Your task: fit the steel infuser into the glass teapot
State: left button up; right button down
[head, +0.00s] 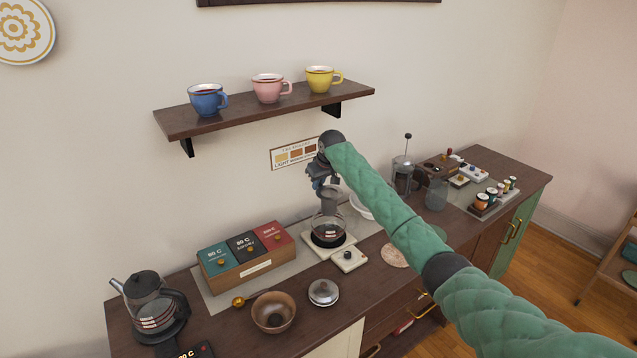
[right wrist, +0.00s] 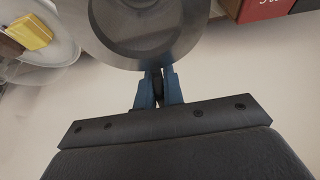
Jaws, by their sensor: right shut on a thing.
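The glass teapot (head: 328,229) stands on a small light stand on the sideboard, its round body clear with a dark base below. My right gripper (head: 322,187) is above it, shut on the steel infuser (head: 331,200). The infuser is upright over the teapot's mouth; I cannot tell whether its lower end is inside the neck. In the right wrist view the blue fingers (right wrist: 158,88) close on a small dark tab at the edge of the grey, round infuser (right wrist: 140,50). My left gripper is in neither view.
A steel lid (head: 323,293), a brown bowl (head: 273,312) and a switch box (head: 348,260) are in front. Tea boxes (head: 247,254) stand left, a black kettle (head: 150,305) farther left. A French press (head: 402,178) is right, behind my arm. A cup shelf (head: 265,108) hangs above.

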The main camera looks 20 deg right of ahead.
aim_at(322, 192)
jog(key=shift+f, duration=0.15)
dwell(0.5)
jog(key=shift+f+b, duration=0.95)
jog(key=shift+f, duration=3.05)
dwell(0.9)
jog(key=c, duration=2)
grip_release()
jog(key=o, duration=0.6)
jog(key=shift+c, duration=0.2)
jog(key=shift+r, duration=0.1)
jog(key=shift+p+v, duration=2.75)
jog(key=shift+v, duration=0.2)
